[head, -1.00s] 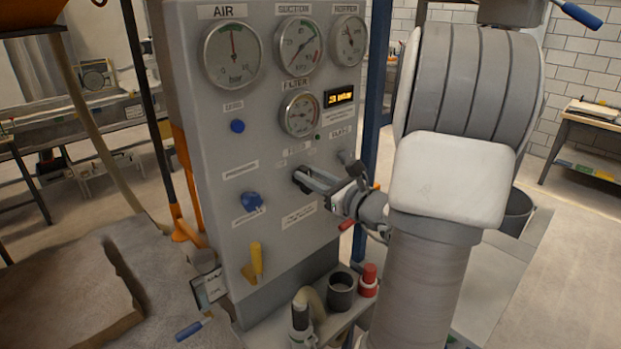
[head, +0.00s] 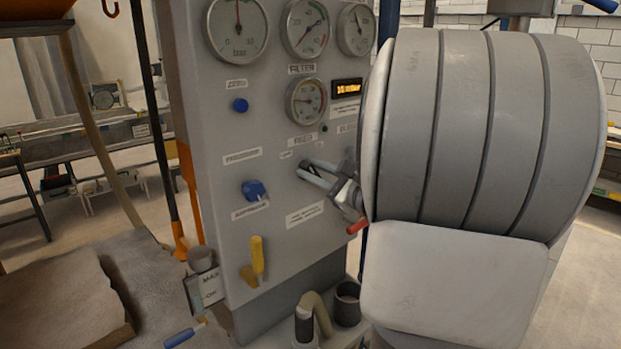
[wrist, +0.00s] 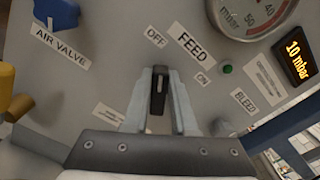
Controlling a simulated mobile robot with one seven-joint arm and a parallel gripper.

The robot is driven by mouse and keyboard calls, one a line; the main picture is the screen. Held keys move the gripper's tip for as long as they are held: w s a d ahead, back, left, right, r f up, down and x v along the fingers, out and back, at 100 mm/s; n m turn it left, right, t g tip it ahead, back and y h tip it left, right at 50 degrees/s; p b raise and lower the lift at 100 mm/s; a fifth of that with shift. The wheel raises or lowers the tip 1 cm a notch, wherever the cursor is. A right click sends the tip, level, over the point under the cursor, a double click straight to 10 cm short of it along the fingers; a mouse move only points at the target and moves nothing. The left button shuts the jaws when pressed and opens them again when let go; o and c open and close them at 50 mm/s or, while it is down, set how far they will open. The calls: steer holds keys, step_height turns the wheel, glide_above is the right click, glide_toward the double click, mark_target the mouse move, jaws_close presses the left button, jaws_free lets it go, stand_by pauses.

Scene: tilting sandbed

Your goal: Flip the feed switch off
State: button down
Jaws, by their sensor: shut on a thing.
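The feed switch (wrist: 158,92) is a small dark lever on the grey control panel, under the FEED label (wrist: 194,44). The OFF label (wrist: 156,37) is up and left of it in the wrist view, and the ON label (wrist: 202,80) is to its right. My gripper (wrist: 160,88) is shut on the lever, one grey finger on each side. In the head view my gripper (head: 306,172) reaches the panel (head: 225,215) from the right. My arm hides part of the panel's right side. I cannot tell which position the lever is in.
A blue air valve knob (head: 255,190), a blue zero knob (head: 240,105) and a yellow lever (head: 257,255) stick out from the panel. A green light (wrist: 227,69) and a display reading 10 mbar (wrist: 295,58) are near the switch. A dark cup (head: 347,302) stands below.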

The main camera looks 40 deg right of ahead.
stand_by(0.3)
steer(key=c, duration=0.7)
jaws_free()
steer(key=s, duration=0.5)
steer(key=s+d, duration=0.1)
steer(key=s, duration=0.5)
steer(key=s+b, duration=0.1)
steer(key=s, duration=0.5)
steer(key=shift+s+d, duration=0.15)
steer(key=shift+s, duration=0.1)
